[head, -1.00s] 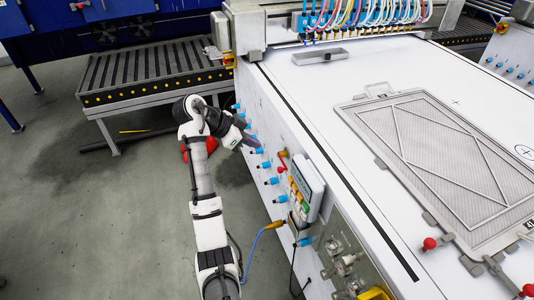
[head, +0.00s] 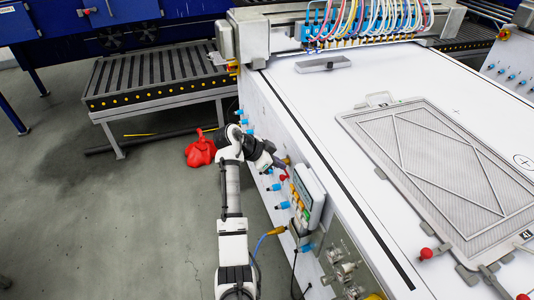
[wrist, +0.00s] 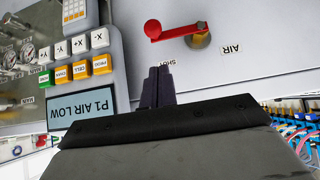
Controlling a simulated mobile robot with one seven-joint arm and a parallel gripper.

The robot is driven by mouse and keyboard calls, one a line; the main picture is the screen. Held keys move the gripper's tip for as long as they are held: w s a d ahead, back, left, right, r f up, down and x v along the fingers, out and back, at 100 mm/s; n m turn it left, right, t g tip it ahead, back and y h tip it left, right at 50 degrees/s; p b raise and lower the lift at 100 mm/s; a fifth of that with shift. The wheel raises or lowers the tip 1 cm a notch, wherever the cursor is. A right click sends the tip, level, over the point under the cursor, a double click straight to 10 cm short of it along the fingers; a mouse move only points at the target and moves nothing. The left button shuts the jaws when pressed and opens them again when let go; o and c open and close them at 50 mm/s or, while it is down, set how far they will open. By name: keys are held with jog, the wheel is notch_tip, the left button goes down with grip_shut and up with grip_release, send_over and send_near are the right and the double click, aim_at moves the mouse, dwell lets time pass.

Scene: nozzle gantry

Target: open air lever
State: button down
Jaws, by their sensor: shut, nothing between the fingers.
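The air lever is a red handle with a round knob on a brass valve. In the wrist view, where labels read upside down, the lever (wrist: 176,31) lies roughly level, its knob at the left, above a partly covered SHUT label and beside an AIR label. In the head view the lever (head: 283,177) is a small red piece on the white machine side. My gripper (wrist: 159,70) is shut and empty, its tips just below the lever in the wrist picture; contact cannot be told. In the head view my gripper (head: 279,163) is close beside the lever, partly hidden.
A control panel (wrist: 88,75) with buttons and a screen reading "P1 AIR LOW" sits left of my gripper in the wrist view. Blue fittings (head: 274,187) stick out along the machine side. A red bundle (head: 200,150) lies on the floor; open floor is at left.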

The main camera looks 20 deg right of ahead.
aim_at(283, 176)
jog(key=shift+a+f+p, duration=0.15)
jog(key=shift+f+p, duration=0.25)
jog(key=shift+f, duration=1.4)
jog(key=shift+f, duration=0.15)
jog(key=shift+s+f+t+b, duration=0.1)
jog(key=shift+t+b, duration=0.2)
jog(key=shift+b, duration=0.4)
jog(key=shift+f, duration=0.1)
notch_tip(283, 176, down, 10)
jog(key=w+m+t+h+b, duration=0.2)
jog(key=m+t+b, duration=0.5)
jog(key=b, duration=2.8)
jog(key=t, duration=0.3)
jog(key=shift+w+t, duration=0.3)
jog(key=shift+w, duration=0.05)
jog(key=shift+w+a+f, duration=0.1)
jog(key=shift+w, duration=0.1)
